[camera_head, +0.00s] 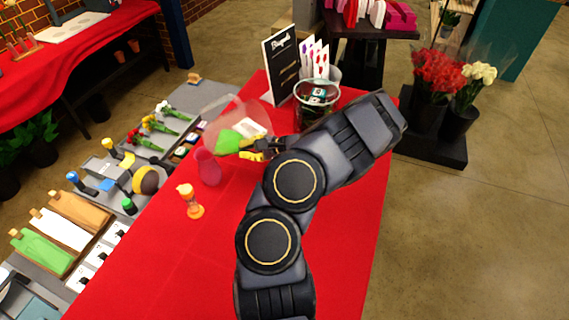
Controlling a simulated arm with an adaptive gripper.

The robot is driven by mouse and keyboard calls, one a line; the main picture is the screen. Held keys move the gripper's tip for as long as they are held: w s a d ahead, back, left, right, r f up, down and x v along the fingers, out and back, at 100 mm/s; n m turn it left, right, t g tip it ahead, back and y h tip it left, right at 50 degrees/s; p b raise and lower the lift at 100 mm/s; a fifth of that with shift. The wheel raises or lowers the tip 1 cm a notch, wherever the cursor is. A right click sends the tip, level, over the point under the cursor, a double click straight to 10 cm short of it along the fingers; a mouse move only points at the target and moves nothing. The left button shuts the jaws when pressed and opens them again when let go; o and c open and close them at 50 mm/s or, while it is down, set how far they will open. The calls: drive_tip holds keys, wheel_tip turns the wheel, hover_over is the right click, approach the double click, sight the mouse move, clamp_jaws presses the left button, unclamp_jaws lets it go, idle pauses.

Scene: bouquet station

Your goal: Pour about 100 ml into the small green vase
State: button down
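A bright green shape (230,142), possibly the small green vase, shows at the far left part of the red table. A clear, faintly pink see-through vessel (221,107) is just behind it and appears to overlap it. My gripper (250,149), with yellow fingertips, is at the right side of the green shape. I cannot tell whether the fingers touch it or the clear vessel, or how far they are closed. My arm hides part of this area. No liquid level can be made out.
A pink vase (208,168) and an orange hourglass-like timer (190,201) stand left of my gripper. A black sign (281,65) and a dark glass container (317,97) stand behind. The red table's (190,265) front is clear. A grey bench (183,98) with flowers and tools lies left.

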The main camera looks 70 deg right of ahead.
sight(231, 136)
drive_tip(key=shift+r, duration=0.1)
drive_tip(key=shift+w+r+g, duration=0.1)
drive_tip(key=shift+r+g, duration=0.1)
drive_tip(key=shift+g, duration=0.5)
drive_tip(key=shift+r+b, duration=0.1)
drive_tip(key=shift+b, duration=0.2)
idle(1.2)
